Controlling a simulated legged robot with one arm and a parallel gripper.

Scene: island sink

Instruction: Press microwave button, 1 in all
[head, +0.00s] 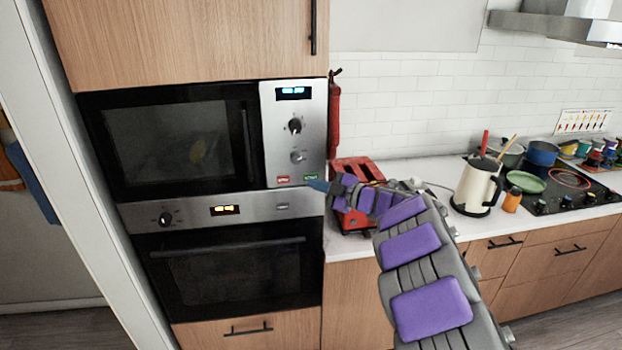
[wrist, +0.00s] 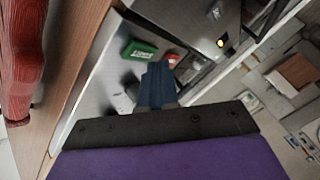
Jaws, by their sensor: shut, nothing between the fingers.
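The microwave (head: 180,140) is built into the wooden cabinet at the left, its door shut. Its steel control panel (head: 278,140) has a lit display, two knobs, a red button (head: 283,180) and a green button (head: 311,177) at the bottom. My gripper (head: 318,185) is shut and empty, with its blue tip just below and right of the green button. In the wrist view my gripper (wrist: 157,84) points at the panel, close to the green button (wrist: 140,50) and the red button (wrist: 172,61). I cannot tell whether it touches the panel.
An oven (head: 230,270) sits below the microwave. A red toaster (head: 352,218) stands on the counter beside the cabinet, near my arm.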

